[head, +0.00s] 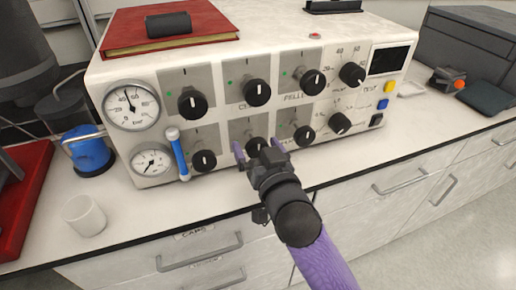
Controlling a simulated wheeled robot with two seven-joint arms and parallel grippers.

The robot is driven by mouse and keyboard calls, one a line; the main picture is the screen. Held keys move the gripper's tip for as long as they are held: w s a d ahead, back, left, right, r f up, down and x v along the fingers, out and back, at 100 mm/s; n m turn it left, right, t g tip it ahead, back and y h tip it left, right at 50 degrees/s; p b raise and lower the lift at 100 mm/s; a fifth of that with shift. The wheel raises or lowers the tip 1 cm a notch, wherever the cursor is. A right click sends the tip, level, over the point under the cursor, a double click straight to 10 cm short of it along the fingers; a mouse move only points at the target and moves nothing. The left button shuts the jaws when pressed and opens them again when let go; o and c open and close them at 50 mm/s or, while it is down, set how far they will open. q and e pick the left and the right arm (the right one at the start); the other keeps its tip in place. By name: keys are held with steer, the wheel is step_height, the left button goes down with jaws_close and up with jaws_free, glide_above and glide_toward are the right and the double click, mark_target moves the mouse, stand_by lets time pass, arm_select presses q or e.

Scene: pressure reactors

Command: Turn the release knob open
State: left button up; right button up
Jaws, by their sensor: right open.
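The white control panel (222,121) carries two rows of black knobs with white pointer marks. The lower middle knob (256,146) sits directly beyond my right gripper (258,150), partly hidden by it. The gripper's two purple-tipped fingers are open, one on each side of this knob in the picture; I cannot tell whether they touch it. Other lower knobs are the left one (204,160), one to the right (304,135) and a larger one (340,123). The labels are too small or covered to tell which is the release knob. My left gripper is out of view.
Two round gauges (131,105) and a blue-and-white handle (178,154) are on the panel's left. A white cup (84,215) and a blue-and-black vessel (88,150) stand at left. The counter (145,215) is clear in front of the panel.

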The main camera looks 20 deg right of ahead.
steer(key=shift+c, duration=1.3)
steer(key=c, duration=0.7)
steer(key=shift+c, duration=1.6)
